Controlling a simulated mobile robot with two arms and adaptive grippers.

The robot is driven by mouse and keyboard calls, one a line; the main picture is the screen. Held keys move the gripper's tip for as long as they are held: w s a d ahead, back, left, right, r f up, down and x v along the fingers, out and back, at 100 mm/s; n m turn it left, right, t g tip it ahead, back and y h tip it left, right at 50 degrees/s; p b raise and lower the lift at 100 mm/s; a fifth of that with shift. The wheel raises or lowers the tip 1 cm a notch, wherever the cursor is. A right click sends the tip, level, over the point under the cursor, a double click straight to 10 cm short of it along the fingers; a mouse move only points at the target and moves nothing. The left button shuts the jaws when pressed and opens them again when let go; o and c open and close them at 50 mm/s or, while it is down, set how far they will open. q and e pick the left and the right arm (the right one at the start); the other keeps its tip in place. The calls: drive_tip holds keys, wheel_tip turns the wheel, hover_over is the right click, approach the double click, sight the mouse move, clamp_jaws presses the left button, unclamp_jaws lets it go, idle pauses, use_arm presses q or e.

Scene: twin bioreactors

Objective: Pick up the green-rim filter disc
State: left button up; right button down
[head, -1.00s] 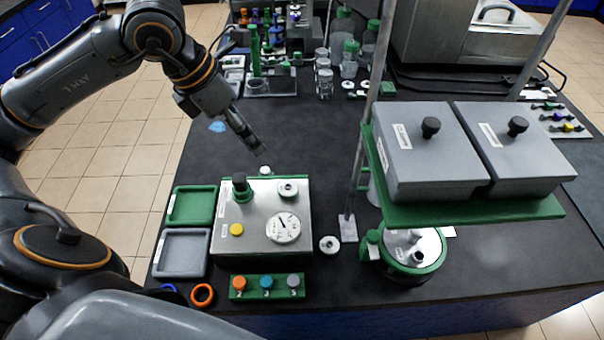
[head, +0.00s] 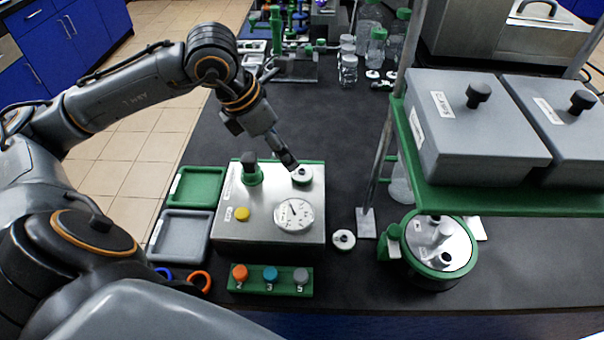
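A small round white disc (head: 302,176) with a dark centre sits on top of the steel box, at its back right. Its edge looks greenish, but it is too small to be sure. A similar pale disc (head: 343,240) lies on the black bench right of the box. My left gripper (head: 290,163) points down from the upper left, its tips just above and behind the disc on the box. Its fingers are seen nearly edge-on, so their opening does not show. Nothing is visibly held. My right gripper is out of view.
The steel box (head: 262,233) carries a gauge, a yellow button and a dark green-based knob. Green (head: 174,187) and grey (head: 158,232) trays lie left of it. A green shelf (head: 500,201) with two grey boxes stands right, above a round green-rimmed vessel (head: 412,266).

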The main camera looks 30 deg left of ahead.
sight(301, 170)
use_arm(q)
drive_tip(key=x, duration=0.3)
drive_tip(key=shift+w+f, duration=0.2)
drive_tip(key=shift+f, duration=0.05)
drive_tip(key=shift+w+d+f+p, duration=0.25)
drive_tip(key=shift+f+p, duration=0.15)
drive_tip(key=shift+p, duration=0.1)
drive_tip(key=p+x, duration=0.1)
drive_tip(key=x, duration=0.2)
drive_tip(key=shift+w+d+f, duration=0.1)
drive_tip(key=shift+w+f, duration=0.3)
drive_tip(key=shift+f, duration=0.25)
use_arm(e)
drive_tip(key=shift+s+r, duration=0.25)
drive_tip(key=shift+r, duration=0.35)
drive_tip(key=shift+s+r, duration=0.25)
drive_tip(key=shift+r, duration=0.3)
use_arm(q)
drive_tip(key=shift+c, duration=0.5)
drive_tip(key=c, duration=0.8)
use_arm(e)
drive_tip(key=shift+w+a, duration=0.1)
